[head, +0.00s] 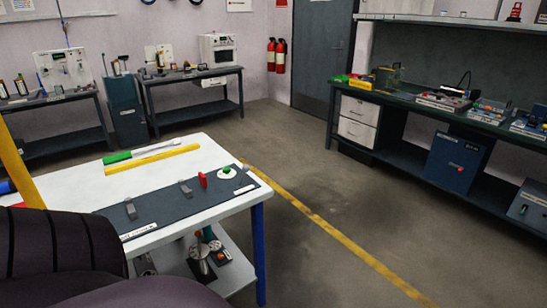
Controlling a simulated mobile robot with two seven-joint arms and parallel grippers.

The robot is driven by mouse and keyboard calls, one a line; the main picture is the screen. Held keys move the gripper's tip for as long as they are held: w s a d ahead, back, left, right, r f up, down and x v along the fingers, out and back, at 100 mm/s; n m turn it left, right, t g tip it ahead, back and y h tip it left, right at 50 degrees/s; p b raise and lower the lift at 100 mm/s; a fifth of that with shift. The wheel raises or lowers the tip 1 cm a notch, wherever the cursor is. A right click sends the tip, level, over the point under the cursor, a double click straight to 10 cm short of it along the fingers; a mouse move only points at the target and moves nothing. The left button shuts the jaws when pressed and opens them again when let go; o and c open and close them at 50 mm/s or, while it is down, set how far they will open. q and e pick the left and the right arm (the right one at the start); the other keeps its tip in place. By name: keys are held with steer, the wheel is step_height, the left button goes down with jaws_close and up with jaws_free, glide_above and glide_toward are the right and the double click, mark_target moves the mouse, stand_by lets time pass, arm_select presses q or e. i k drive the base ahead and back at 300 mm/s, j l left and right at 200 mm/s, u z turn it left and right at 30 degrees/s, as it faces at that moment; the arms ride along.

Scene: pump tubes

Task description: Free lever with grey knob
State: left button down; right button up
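No lever with a grey knob can be made out for certain. A white-topped table (215,148) stands at the left with a dark mat (160,212) on it. On the mat are two small grey upright pieces, one nearer (131,210) and one farther (186,188), a red upright piece (203,180), and a green knob (227,170) on a white disc. On the lower shelf, a dark device with a round grey top (199,252) stands beside a red-and-dark item (221,255). Neither of my grippers is in view. Dark rounded parts at lower left, likely mine, hide the table's near left part.
A green-and-white tool (132,155) and a yellow strip (152,160) lie on the white table. A dark bench (405,98) with several devices runs along the right. Other benches (190,77) line the back wall. The floor between is clear.

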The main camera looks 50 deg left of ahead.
mark_target(245, 169)
steer(key=i+l+u, duration=0.15)
steer(key=i+u, duration=0.35)
steer(key=i+l+u, duration=0.45)
steer(key=i, duration=0.15)
steer(key=i+l+u, duration=0.8)
steer(key=l+u, duration=0.2)
steer(key=l, duration=0.2)
